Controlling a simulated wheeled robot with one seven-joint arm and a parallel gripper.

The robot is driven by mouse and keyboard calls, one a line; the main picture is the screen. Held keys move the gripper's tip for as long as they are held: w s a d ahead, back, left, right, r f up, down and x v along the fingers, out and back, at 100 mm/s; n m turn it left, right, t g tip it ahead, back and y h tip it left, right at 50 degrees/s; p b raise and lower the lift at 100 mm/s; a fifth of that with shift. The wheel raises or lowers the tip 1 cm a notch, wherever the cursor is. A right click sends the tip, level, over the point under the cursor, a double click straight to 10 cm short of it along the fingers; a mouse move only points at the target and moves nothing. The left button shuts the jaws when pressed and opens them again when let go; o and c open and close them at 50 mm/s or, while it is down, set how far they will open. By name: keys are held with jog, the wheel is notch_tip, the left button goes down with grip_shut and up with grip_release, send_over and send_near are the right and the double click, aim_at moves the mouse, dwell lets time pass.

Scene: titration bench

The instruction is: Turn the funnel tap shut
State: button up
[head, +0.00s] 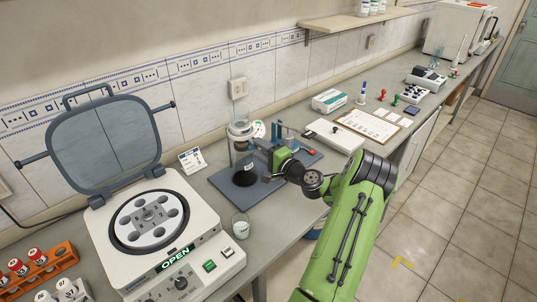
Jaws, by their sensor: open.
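A clear glass vessel with a pale rim, which looks like the funnel (240,131), stands upright on a dark stand near the wall. Its tap is too small and too covered to make out. The stand's dark blue base (228,184) lies on the bench below, with a dark round patch on it. My gripper (262,160) reaches in from the right, just beside the lower part of the funnel. It is open, with its fingers toward the stand. I cannot tell whether a finger touches anything.
A centrifuge (165,240) with its lid raised stands at left. A small beaker (240,226) stands in front of the base. Behind my gripper are blue-capped items (284,136). A clipboard (368,125) and a box (330,101) lie farther right.

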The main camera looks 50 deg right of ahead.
jog(key=s+a+b, duration=0.1)
jog(key=s, duration=1.4)
jog(key=shift+s+a, duration=0.2)
jog(key=shift+a, duration=0.1)
